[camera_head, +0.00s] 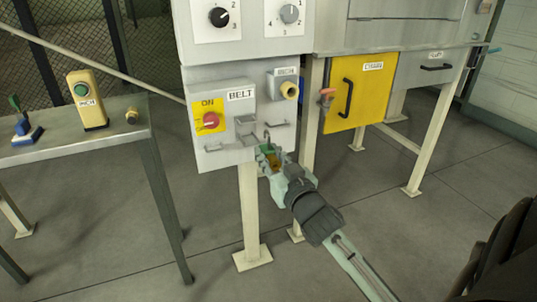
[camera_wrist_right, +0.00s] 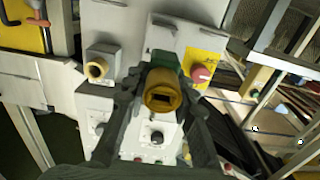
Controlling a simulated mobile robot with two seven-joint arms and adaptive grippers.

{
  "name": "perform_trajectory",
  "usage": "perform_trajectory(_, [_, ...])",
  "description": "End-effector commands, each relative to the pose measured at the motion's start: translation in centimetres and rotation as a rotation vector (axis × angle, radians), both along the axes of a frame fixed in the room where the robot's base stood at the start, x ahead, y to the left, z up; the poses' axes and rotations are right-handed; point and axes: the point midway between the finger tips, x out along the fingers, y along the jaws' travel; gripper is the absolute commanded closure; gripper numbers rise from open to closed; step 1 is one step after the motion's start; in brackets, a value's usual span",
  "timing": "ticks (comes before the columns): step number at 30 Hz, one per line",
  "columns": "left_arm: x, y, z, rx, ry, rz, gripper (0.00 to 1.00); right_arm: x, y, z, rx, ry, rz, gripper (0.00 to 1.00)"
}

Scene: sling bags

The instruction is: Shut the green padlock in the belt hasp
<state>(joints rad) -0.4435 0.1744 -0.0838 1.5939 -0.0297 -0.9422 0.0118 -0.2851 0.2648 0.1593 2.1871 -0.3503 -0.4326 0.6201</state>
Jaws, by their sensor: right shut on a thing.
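My right gripper (camera_head: 268,158) is shut on the green padlock (camera_head: 270,152) just below the lower edge of the grey belt box (camera_head: 222,150). The padlock's thin shackle points up in front of the box; whether it is open or passes through the hasp is too small to tell. The belt hasp (camera_head: 246,128) is a grey metal piece on the box front, right of the red knob (camera_head: 211,120). In the right wrist view, the padlock's brass end (camera_wrist_right: 162,90) lies between the two fingers, with its green body (camera_wrist_right: 168,64) behind. My left gripper is not in view.
A socket box (camera_head: 285,86) with a brass ring sits upper right of the hasp. Further right is a yellow door (camera_head: 360,92) with a black handle. A grey table (camera_head: 70,135) at left holds a yellow button box (camera_head: 88,103). The floor in front is clear.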

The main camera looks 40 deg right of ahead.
Motion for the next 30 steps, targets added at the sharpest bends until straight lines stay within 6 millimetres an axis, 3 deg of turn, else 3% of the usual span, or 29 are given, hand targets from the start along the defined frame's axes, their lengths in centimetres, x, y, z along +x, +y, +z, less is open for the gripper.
perform_trajectory(5, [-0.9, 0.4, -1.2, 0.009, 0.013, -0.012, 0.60, 0.2, -0.1, 0.1, 0.001, -0.001, -0.002, 1.00])
perform_trajectory(19, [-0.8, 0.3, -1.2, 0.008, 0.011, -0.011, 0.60, 4.5, -1.1, -0.4, 0.001, -0.002, -0.001, 1.00])
perform_trajectory(30, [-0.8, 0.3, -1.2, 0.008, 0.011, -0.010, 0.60, 5.4, -1.3, -0.5, 0.000, -0.002, -0.001, 1.00])
